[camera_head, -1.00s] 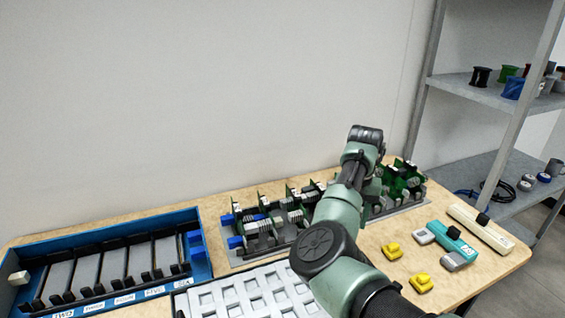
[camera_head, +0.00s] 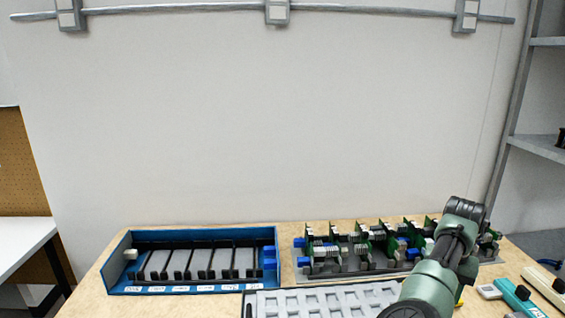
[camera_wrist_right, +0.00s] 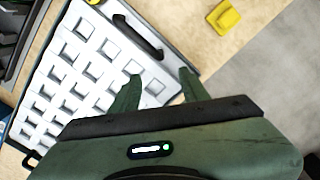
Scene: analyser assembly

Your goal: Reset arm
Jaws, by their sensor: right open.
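My right arm comes in from the lower right in the head view, its forearm standing over the right part of the bench. Its fingers do not show clearly there. In the right wrist view my right gripper (camera_wrist_right: 160,88) is open and empty, its two green fingers apart above the corner of a white tray (camera_wrist_right: 62,116) with square pockets. The tray (camera_head: 330,300) also shows at the front of the bench in the head view. My left gripper is not in view.
A blue rack (camera_head: 120,270) with black dividers stands on the left of the bench. A grey board base (camera_head: 340,270) with green circuit boards stands behind the tray. A teal block (camera_head: 518,298) lies at right. A yellow part (camera_wrist_right: 224,17) lies beyond the tray.

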